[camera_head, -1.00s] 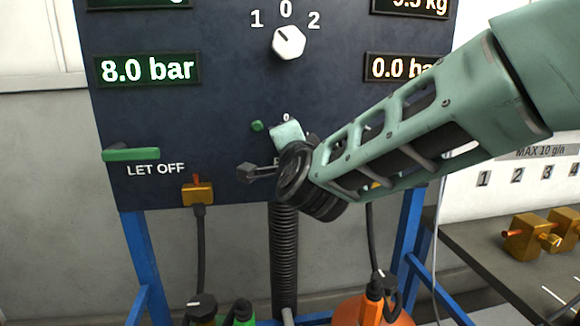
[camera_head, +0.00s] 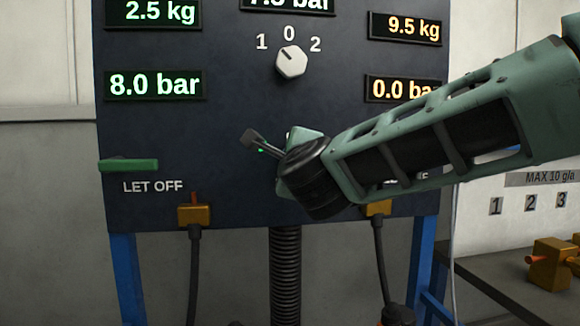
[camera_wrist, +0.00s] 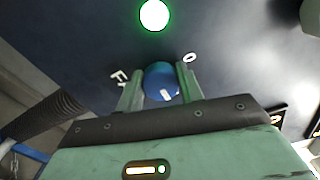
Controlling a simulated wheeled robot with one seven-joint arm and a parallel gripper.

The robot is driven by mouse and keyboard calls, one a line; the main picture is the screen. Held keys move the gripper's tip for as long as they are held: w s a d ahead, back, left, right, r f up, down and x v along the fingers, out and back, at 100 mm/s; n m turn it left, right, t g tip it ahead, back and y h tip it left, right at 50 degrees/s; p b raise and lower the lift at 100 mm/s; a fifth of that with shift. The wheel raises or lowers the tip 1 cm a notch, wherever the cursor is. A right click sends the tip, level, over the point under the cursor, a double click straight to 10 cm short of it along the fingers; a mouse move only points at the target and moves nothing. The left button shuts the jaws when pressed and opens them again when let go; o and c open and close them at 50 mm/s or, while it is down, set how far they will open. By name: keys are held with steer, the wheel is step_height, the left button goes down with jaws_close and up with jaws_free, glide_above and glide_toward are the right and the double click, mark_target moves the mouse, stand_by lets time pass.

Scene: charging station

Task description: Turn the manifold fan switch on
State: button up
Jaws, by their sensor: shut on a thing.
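The fan switch is a round blue knob (camera_wrist: 160,82) with a white mark, on the dark panel. My gripper (camera_wrist: 160,72) has its two green fingers on either side of the knob, shut on it. A printed "0" is beside the right finger, and a letter, apparently "F", is beside the left one. The green lamp (camera_wrist: 154,15) near the knob glows brightly; a small bright green bit of it (camera_head: 262,150) shows in the head view. In the head view, my wrist hides the knob and the fingertips.
A white dial (camera_head: 292,62) marked 1, 0, 2 sits above on the panel (camera_head: 235,105). A green LET OFF handle (camera_head: 128,165) is at the left. Brass connectors with hoses (camera_head: 194,214) line the lower edge. A side bench (camera_head: 500,280) stands at the right.

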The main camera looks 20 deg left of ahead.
stand_by(0.4)
steer(key=o, duration=1)
steer(key=shift+s+d, duration=0.1)
steer(key=b+v, duration=0.1)
steer(key=v, duration=1.6)
steer(key=shift+b, duration=0.3)
steer(key=shift+s, duration=0.1)
